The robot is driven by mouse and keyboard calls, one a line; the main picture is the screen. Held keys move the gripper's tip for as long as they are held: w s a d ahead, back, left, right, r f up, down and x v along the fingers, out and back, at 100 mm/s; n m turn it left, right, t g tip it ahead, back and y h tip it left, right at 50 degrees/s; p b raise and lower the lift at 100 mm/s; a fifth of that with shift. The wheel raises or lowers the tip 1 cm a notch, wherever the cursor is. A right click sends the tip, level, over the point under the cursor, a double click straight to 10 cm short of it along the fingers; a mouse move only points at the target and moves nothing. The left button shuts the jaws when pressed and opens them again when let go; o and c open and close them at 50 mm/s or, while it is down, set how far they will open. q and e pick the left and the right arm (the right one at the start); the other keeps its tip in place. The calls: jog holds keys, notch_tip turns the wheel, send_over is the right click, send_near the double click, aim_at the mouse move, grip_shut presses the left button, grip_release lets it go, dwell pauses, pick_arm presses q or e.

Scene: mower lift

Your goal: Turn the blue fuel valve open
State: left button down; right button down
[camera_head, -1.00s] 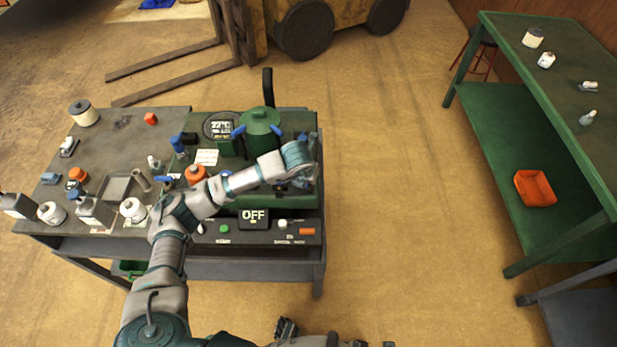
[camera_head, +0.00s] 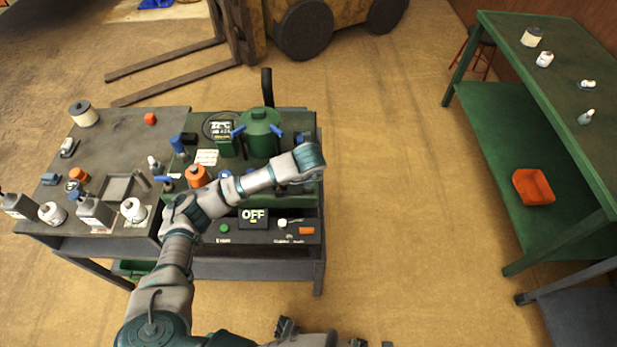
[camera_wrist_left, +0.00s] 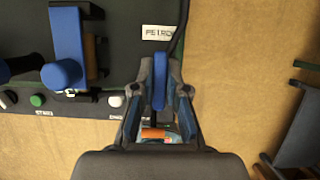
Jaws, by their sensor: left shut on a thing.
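The blue fuel valve handle (camera_wrist_left: 159,82) stands lengthwise in the left wrist view, just below a label reading PETROL (camera_wrist_left: 157,32). My left gripper (camera_wrist_left: 160,92) is shut on this handle, with one finger on each side of it. In the head view my left arm reaches across the green machine on the bench, and its wrist hides the gripper and the valve there.
The green machine carries a round green tank (camera_head: 259,130) and an OFF display (camera_head: 253,215). A larger blue part (camera_wrist_left: 66,45) lies left of the gripper. Bottles stand on the bench's left. The floor right of the bench is clear up to a green shelf table (camera_head: 520,170).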

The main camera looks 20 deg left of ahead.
pick_arm(q)
jog(key=shift+w+a+r, duration=0.1)
jog(key=shift+w+r, duration=0.05)
jog(key=shift+r, duration=0.05)
jog(key=c, duration=1.2)
grip_release()
jog(key=shift+f, duration=0.1)
jog(key=v, duration=1.1)
jog(key=shift+s+r, duration=0.25)
jog(key=shift+r, duration=0.1)
jog(key=shift+d+f, duration=0.1)
jog(key=shift+d, duration=0.15)
